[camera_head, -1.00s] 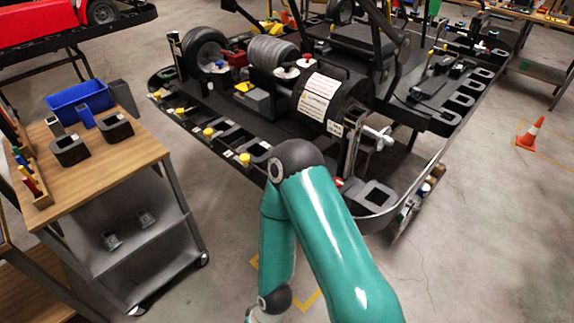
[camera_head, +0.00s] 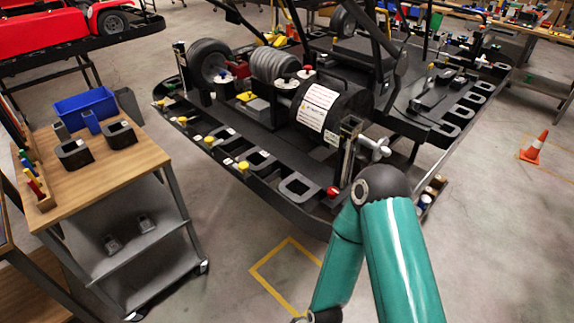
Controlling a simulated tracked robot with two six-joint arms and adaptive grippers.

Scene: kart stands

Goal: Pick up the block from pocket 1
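The black kart stand has a row of pockets along its near rim, some with yellow-topped pieces (camera_head: 243,166). An open square pocket (camera_head: 298,187) sits near the front corner, with a red-topped piece (camera_head: 333,192) beside it. I cannot tell which pocket is number 1. A teal arm of mine enters from the bottom right and covers part of the stand's corner. Neither gripper shows.
A blue bin (camera_head: 84,105) stands at the cart's back. An orange cone (camera_head: 534,148) is on the floor at the right. Bare floor with a yellow marking (camera_head: 265,285) lies between cart and stand. A red kart (camera_head: 50,25) is at the back left.

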